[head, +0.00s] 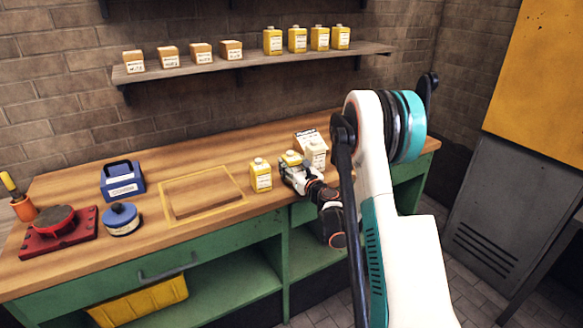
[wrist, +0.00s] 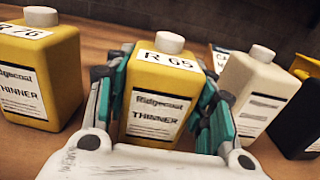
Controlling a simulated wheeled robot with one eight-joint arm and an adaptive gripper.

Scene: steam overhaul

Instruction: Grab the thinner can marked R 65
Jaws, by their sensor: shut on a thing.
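The thinner can marked R 65 (wrist: 158,105) is yellow with a white cap and a white label reading Ridgecoat THINNER. It stands upright on the wooden bench in the wrist view, and its top shows in the head view (head: 290,158). My gripper (wrist: 163,115) has a finger on each side of the can and is shut on it; it also shows in the head view (head: 294,174). A second yellow thinner can marked R 76 (wrist: 38,80) stands to the left, apart from my gripper; it is also in the head view (head: 260,176).
A white can (wrist: 255,95) stands close on the right, with a dark container (wrist: 299,120) beyond it. A blue box (head: 122,181), blue tin (head: 122,219) and red device (head: 58,232) are at the bench's left. A wall shelf (head: 255,62) holds boxes and yellow cans.

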